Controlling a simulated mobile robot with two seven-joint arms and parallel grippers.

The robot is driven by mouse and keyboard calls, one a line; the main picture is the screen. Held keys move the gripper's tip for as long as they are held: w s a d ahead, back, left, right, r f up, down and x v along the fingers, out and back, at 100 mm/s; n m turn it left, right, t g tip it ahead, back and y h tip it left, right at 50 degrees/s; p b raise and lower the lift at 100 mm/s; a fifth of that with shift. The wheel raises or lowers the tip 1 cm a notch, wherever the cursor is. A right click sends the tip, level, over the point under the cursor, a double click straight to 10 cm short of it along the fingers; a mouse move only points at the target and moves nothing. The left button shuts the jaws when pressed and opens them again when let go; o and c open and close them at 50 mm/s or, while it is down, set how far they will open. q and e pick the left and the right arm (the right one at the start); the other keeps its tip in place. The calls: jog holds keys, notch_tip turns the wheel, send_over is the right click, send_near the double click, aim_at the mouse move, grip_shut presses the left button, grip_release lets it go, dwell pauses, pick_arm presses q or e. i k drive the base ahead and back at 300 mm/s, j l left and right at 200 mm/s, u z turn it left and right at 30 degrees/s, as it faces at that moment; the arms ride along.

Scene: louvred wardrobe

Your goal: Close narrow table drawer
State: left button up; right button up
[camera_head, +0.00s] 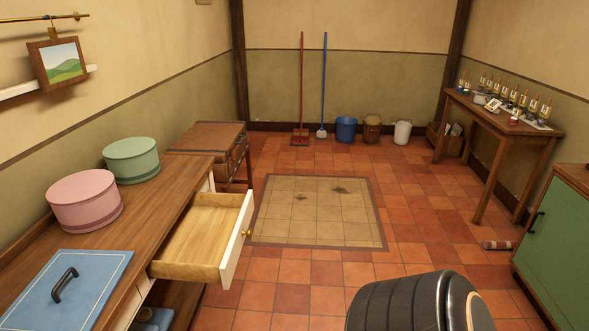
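The narrow wooden table (160,210) runs along the left wall. Its drawer (200,237) is pulled well out towards the right and looks empty. The drawer has a pale wood inside and a white front (238,240) with a round brass knob (246,233). The drawer front stands clear of the table, with nothing touching it. Neither of my grippers is in view. A dark ribbed part of my own body shows at the bottom, right of the middle, apart from the drawer.
A pink round box (84,205), a green round box (132,161) and a blue panel with a black handle (68,290) are on the tabletop. A brown case (205,140) stands beyond. A green cabinet (562,245) is at right. The tiled floor (300,270) right of the drawer is clear.

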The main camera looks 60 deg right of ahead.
aim_at(205, 243)
jog(key=i+j+z, duration=0.1)
jog(key=z, duration=1.4)
